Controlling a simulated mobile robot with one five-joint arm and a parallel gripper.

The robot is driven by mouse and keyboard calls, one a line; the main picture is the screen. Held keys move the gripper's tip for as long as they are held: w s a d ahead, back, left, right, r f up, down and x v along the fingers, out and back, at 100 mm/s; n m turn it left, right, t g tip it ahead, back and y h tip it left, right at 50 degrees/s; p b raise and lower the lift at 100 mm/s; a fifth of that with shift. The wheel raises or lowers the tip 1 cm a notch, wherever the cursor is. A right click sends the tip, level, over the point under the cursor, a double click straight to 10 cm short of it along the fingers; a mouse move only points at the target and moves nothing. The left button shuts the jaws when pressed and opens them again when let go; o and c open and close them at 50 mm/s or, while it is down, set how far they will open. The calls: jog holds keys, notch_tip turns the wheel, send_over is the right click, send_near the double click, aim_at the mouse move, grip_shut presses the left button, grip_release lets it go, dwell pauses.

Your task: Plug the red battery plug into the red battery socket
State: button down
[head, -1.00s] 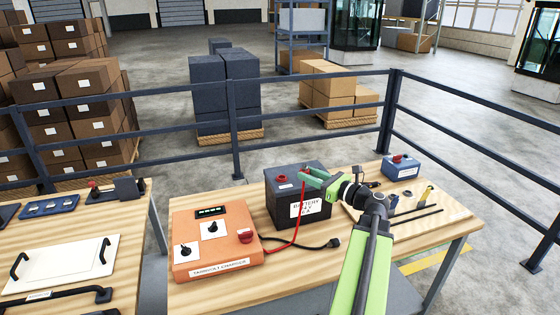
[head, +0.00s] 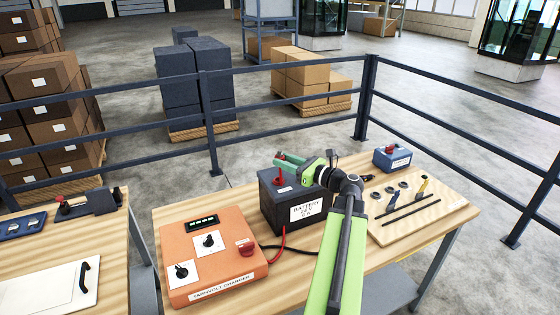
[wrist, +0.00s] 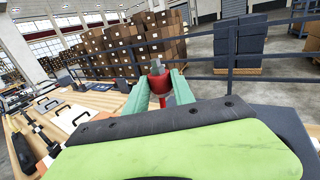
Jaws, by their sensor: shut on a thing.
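The dark battery (head: 300,212) with a white label stands on the wooden workbench. My gripper (head: 287,160) is over the left part of its top, with its green fingers pointing left. In the wrist view the fingers are shut on the red battery plug (wrist: 158,86), which has a grey part on top. In the head view a red piece (head: 280,178) shows under the fingers at the battery top; I cannot tell how much is plug and how much is socket, or whether they touch. Part of the red cable (head: 284,240) shows low beside the battery.
The orange charger (head: 214,258) with dark knobs and a red part stands left of the battery. A blue box (head: 392,158) and a board (head: 440,212) with small parts and tools lie to the right. A second bench (head: 115,245) is at left; a railing (head: 210,120) runs behind.

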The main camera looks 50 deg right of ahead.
aim_at(284, 184)
jog(key=shift+w+a+f+b, duration=0.1)
jog(key=shift+w+f+b, duration=0.25)
jog(key=shift+f+b, duration=0.3)
notch_tip(284, 184, down, 4)
jog(key=b, duration=0.3)
jog(key=shift+s+r, duration=0.15)
jog(key=shift+r, duration=0.05)
jog(key=shift+f+b, duration=1)
jog(key=shift+b, duration=0.15)
dwell(1.1)
jog(key=c, duration=1)
grip_release()
jog(key=shift+s, duration=0.1)
jog(key=s+d, duration=0.2)
jog(key=s, duration=1.5)
jog(key=shift+d, duration=0.15)
jog(key=shift+s, duration=0.1)
